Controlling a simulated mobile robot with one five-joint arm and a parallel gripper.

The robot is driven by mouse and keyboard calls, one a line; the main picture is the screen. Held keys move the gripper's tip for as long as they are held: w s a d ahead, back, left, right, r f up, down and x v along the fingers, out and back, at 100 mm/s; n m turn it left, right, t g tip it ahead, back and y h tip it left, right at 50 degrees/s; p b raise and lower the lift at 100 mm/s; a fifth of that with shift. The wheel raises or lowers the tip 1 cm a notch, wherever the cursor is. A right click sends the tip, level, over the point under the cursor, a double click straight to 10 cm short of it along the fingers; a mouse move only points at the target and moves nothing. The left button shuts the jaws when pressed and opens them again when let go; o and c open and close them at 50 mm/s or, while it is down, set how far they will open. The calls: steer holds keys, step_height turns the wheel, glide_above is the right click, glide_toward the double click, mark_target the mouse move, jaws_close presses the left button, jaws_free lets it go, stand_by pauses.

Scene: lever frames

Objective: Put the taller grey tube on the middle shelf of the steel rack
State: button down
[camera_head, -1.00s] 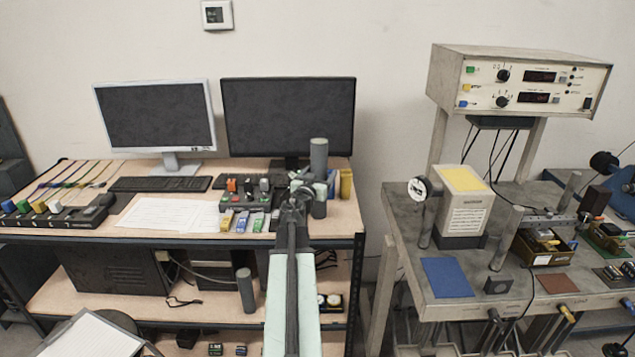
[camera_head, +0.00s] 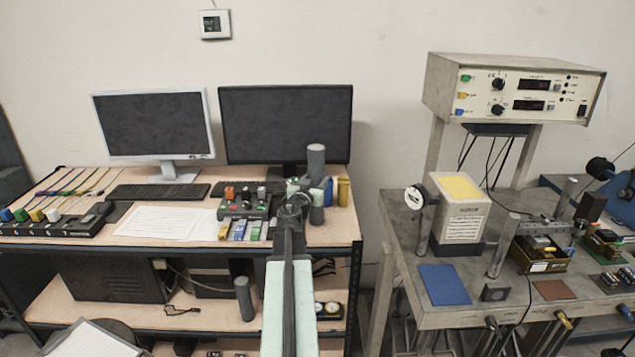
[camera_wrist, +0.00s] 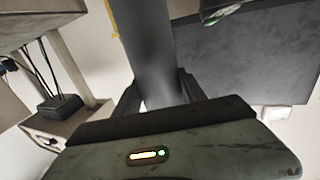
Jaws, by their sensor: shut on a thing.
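My gripper (camera_head: 304,188) is shut on a grey tube (camera_head: 316,160), which stands upright in the jaws over the right end of the rack's top. In the wrist view the tube (camera_wrist: 150,45) runs between the two dark fingers. I cannot tell whether its lower end touches the top. A shorter-looking grey tube (camera_head: 244,298) stands upright on the shelf below. The steel rack (camera_head: 356,270) has a dark frame and wooden boards. Its middle shelf (camera_head: 205,318) is partly hidden by my arm.
Gauges (camera_head: 328,310) sit on the middle shelf's right end. A grey bench (camera_head: 400,250) with instruments stands right, across a gap.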

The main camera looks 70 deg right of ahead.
mark_target(313, 157)
step_height(313, 157, up, 9)
steer(key=p, duration=0.8)
steer(key=shift+r+p, duration=0.2)
steer(key=shift+p, duration=0.15)
steer(key=shift+f, duration=0.1)
